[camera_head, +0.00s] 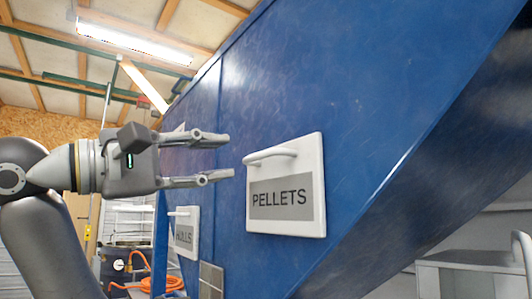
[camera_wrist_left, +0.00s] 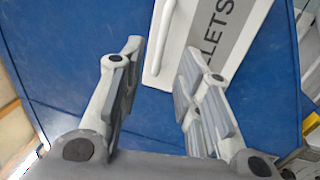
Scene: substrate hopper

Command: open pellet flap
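The pellet flap (camera_head: 286,222) is a white panel on the blue hopper wall, with a grey label reading PELLETS and a white bar handle (camera_head: 270,156) along its upper part. It looks shut, flat against the wall. My left gripper (camera_head: 230,157) is open and empty, just left of the flap, its fingers pointing towards the handle without visibly touching it. In the left wrist view the open fingers (camera_wrist_left: 172,70) frame bare blue wall, and the flap (camera_wrist_left: 183,48) with its handle (camera_wrist_left: 162,36) lies beyond the fingertips. My right gripper is not in view.
The blue hopper (camera_head: 370,90) fills the middle and right, its lower edge sloping. A second white flap (camera_head: 186,215), labelled HULLS, sits further left and lower. An orange hose (camera_head: 160,284) lies at the back left. A grey cabinet (camera_head: 465,262) stands at the lower right.

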